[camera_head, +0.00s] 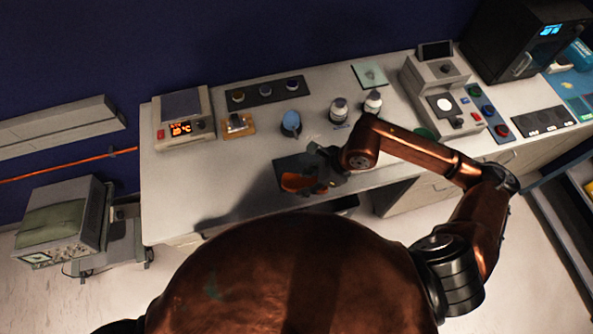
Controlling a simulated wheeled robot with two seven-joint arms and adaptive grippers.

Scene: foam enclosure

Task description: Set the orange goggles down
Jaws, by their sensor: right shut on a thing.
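The orange goggles (293,182) are at the front middle of the white bench, over a dark mat (284,165). My right gripper (316,168) is shut on the goggles, reaching in from the right. The gripper and wrist hide part of them. I cannot tell whether the goggles touch the mat or hang just above it. My left gripper is not in view.
The bench (190,200) is clear at its front left. Behind the mat stand a blue-topped cup (291,123) and two white bottles (339,110). A hot plate with a lit display (184,118) stands at the left, and a grey instrument (440,95) at the right.

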